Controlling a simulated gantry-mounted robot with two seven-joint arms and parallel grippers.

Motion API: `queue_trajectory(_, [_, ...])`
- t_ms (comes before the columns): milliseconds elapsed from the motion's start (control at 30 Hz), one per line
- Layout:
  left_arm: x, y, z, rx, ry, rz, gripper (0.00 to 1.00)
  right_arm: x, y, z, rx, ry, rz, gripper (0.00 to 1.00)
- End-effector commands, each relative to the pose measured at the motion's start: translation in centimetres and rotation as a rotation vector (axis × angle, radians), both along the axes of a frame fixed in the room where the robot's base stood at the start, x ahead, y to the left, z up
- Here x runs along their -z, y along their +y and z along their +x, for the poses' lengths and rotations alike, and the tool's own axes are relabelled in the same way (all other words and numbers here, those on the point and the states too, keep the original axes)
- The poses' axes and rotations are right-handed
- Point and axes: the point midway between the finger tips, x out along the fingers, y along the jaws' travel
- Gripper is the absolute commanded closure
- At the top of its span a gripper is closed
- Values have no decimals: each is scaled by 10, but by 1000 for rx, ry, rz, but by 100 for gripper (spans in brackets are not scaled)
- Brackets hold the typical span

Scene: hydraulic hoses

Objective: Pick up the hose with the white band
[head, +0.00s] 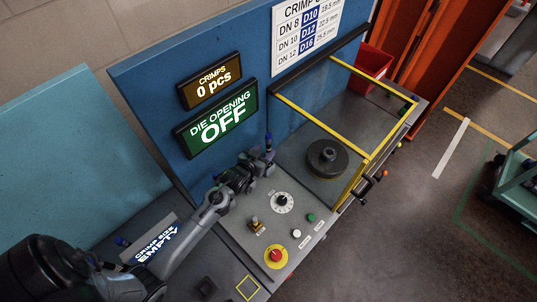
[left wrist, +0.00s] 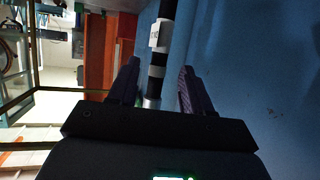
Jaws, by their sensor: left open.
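My left gripper (head: 262,156) is in front of the blue machine panel in the head view. In the left wrist view its two fingers (left wrist: 158,82) stand apart. The hose is not clear in the head view. My right gripper is not in view.
A yellow-framed guard (head: 393,136) encloses a round dark die (head: 327,158). A console with a red stop button (head: 276,256) and a dial (head: 282,202) lies below the gripper. A sign (head: 157,243) reading "EMPTY" is at lower left. A red bin (head: 375,62) stands behind.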

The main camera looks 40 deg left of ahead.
Motion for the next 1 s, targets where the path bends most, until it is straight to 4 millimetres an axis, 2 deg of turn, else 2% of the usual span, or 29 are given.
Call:
queue_trajectory(167, [2, 1, 7, 0, 0, 1, 51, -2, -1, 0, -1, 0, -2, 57])
queue_trajectory(600, [20, 6, 46, 1, 1, 0, 51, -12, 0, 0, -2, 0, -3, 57])
queue_trajectory(933, [22, 7, 49, 1, 1, 0, 51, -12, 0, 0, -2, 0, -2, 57])
queue_trajectory(967, [22, 7, 49, 1, 1, 0, 52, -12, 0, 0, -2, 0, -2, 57])
queue_trajectory(1000, [22, 7, 49, 1, 1, 0, 58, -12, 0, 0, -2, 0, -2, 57])
